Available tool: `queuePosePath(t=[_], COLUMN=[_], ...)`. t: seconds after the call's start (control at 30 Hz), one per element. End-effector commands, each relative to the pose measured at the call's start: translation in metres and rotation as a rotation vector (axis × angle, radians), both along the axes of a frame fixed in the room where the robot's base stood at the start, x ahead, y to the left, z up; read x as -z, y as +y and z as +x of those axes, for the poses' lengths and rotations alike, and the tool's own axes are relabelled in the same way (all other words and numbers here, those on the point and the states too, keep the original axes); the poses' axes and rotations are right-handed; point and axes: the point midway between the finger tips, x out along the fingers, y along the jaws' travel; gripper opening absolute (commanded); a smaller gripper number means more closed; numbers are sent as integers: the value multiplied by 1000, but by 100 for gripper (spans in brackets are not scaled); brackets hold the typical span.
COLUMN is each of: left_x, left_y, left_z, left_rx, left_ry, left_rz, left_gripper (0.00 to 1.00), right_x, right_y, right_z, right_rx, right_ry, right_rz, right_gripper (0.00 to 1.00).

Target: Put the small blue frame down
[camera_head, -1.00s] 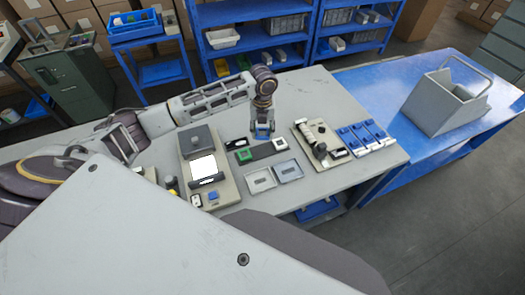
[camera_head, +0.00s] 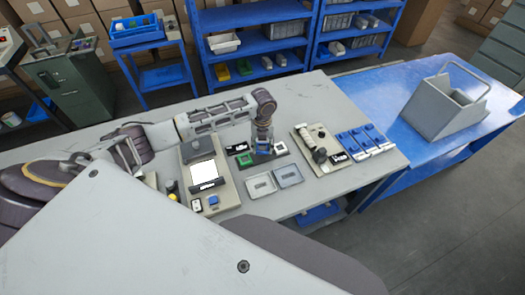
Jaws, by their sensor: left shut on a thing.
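My left gripper (camera_head: 264,149) points down over the dark strip (camera_head: 259,161) near the middle of the grey table. It is shut on the small blue frame (camera_head: 263,152), which shows between and below its fingers. The blue frame sits between a green frame (camera_head: 244,160) on the left and a white frame (camera_head: 280,147) on the right. I cannot tell whether its underside touches the strip. My right gripper is not in view.
Two shallow grey trays (camera_head: 288,175) lie in front of the strip. A device with a white screen (camera_head: 206,172) stands left, and a beige fixture (camera_head: 318,150) and blue blocks (camera_head: 363,142) stand right. A grey bin (camera_head: 446,103) stands on the blue table (camera_head: 400,95).

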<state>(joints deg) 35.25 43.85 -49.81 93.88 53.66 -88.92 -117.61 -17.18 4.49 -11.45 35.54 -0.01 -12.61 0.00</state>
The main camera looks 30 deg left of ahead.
Motion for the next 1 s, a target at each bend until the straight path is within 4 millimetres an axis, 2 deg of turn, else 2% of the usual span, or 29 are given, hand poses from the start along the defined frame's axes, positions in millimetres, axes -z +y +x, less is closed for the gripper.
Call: queuePosePath(t=[0.17, 0.5, 1.0], left_x=[4, 35, 40], left_y=[0, 0, 0], left_z=[0, -1, 0], left_rx=[0, 0, 0], left_ry=[1, 1, 0], left_rz=[0, 0, 1], left_gripper=[28, 28, 28], right_x=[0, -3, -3], right_y=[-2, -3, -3], right_z=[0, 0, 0], right_rx=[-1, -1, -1], right_ry=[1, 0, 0], right_rz=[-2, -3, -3], right_gripper=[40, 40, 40])
